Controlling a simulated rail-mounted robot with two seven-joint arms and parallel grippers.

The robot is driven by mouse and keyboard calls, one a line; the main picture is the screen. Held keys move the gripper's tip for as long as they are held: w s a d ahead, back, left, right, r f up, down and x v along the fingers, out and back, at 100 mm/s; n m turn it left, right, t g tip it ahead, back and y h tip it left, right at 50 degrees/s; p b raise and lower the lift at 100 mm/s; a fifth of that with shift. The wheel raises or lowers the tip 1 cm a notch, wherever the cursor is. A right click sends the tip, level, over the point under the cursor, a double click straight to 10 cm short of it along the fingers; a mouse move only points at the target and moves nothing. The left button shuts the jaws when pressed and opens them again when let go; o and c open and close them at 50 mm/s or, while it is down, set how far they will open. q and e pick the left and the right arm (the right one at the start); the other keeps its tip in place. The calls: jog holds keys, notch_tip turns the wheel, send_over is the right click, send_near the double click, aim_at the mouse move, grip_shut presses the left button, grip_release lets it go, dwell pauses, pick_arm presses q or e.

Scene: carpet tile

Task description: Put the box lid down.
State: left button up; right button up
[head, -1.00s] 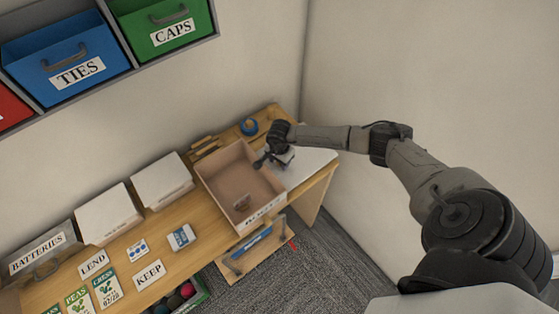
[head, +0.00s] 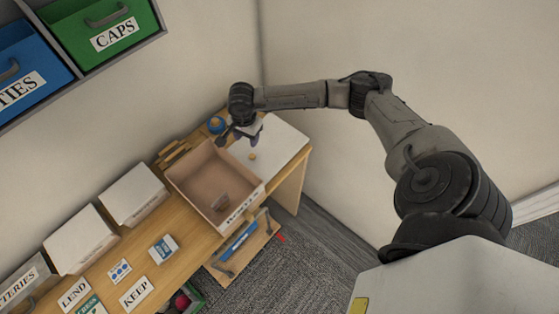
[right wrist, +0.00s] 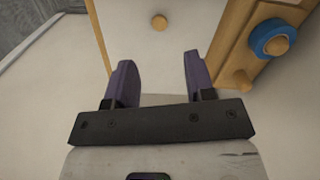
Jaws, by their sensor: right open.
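The box lid (head: 282,143) is a flat white panel with a small round wooden knob (head: 252,155). It lies on the right end of the wooden table, beside the open box (head: 190,183). In the right wrist view the knob (right wrist: 159,22) shows on the pale panel, beyond the fingertips and apart from them. My right gripper (head: 248,134) is above the lid's back left part, open and empty. Its purple fingers stand apart in the right wrist view (right wrist: 158,65). My left gripper is out of view.
A small brown item (head: 220,201) lies inside the box. A blue tape roll (head: 216,124) sits around a wooden peg behind the lid. White boxes (head: 133,193), labels and a small blue-and-white pack (head: 163,249) stand to the left. The wall is close at right.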

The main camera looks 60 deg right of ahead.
jog(key=a+r+m+t+y, duration=0.1)
jog(key=a+m+t+y, duration=0.3)
jog(key=a+y, duration=1.25)
jog(key=a+r+m+t+h, duration=0.3)
jog(key=a+r+m+t, duration=0.6)
jog(key=a+m, duration=0.35)
jog(key=s+d+f+m+t+h, duration=0.15)
jog(key=d+m+h, duration=0.25)
jog(key=m+h, duration=0.55)
jog(key=s+d+f+m+t+h, duration=0.1)
jog(key=s+d+f+m+h, duration=0.3)
jog(key=m, duration=1)
jog(key=s+f+m+g, duration=0.4)
jog(key=s+m+g, duration=0.1)
jog(key=s, duration=0.4)
jog(key=s+f+m+g, duration=0.4)
jog(key=s+m+g, duration=0.2)
jog(key=s, duration=0.4)
jog(key=shift+s+a+f+m+g, duration=0.2)
jog(key=shift+f+m+g, duration=0.1)
jog(key=shift+g, duration=0.25)
